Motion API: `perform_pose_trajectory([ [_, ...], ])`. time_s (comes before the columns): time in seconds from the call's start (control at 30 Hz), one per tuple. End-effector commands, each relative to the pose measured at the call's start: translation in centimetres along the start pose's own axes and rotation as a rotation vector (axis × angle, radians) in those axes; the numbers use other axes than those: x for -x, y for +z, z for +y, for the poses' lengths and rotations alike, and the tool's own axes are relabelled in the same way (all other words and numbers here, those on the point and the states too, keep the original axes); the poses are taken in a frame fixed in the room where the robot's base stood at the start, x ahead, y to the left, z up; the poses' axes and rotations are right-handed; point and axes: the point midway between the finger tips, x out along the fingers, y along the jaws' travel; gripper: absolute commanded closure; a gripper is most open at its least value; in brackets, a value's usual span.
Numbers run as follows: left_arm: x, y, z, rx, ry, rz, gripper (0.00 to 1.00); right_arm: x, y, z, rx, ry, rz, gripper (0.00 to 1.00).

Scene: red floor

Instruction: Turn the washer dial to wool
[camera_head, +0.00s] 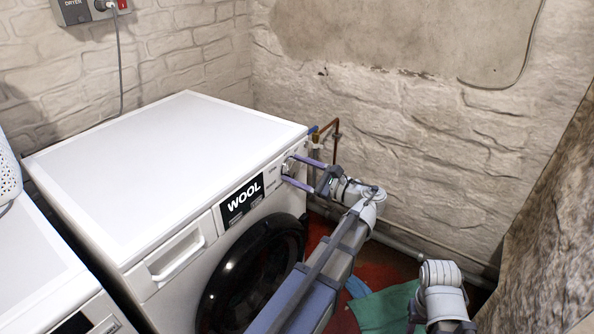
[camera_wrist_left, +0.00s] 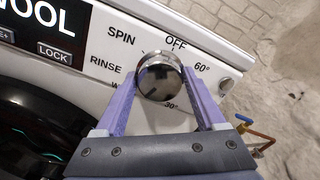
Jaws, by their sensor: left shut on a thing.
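The white washer (camera_head: 165,165) stands against the wall, and its black display (camera_head: 242,198) reads WOOL. The round chrome dial (camera_wrist_left: 160,78) is at the right end of its front panel. My left gripper (camera_head: 287,171) has its two purple fingers on either side of the dial, shut on it. In the left wrist view, labels SPIN, OFF, 60°, 30° and RINSE ring the dial. A label starting with W is partly hidden by the left finger. My right gripper is not clearly in view.
A second white machine (camera_head: 40,270) stands at the left. The washer has a dark round door (camera_head: 245,280) and a drawer handle (camera_head: 177,255). Pipes (camera_head: 334,138) run at the wall behind the dial. A green cloth (camera_head: 385,310) lies on the red floor.

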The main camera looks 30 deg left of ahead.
Motion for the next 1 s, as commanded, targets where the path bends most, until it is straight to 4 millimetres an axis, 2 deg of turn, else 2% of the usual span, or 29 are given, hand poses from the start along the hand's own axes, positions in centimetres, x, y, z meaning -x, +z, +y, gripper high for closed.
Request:
perform_pose_trajectory([
  [0.3,0.0,-0.1,0.0,0.000,0.001,0.003,0.84,0.0,0.0,0.0,0.000,0.000,0.000,0.50],
  [0.33,0.0,-0.1,0.0,0.000,0.001,0.003,0.25,0.0,0.0,0.0,0.000,0.000,0.000,0.50],
  [0.53,0.0,-0.1,0.0,0.001,0.001,0.002,0.02,0.0,0.0,0.0,0.000,0.000,0.000,0.50],
  [0.83,0.3,0.0,0.0,0.001,0.000,0.001,0.00,0.0,0.0,0.0,0.000,0.000,0.000,0.50],
  [1.0,2.5,-0.1,0.0,0.001,-0.002,0.003,0.00,0.0,0.0,0.0,0.000,0.000,0.000,0.50],
])
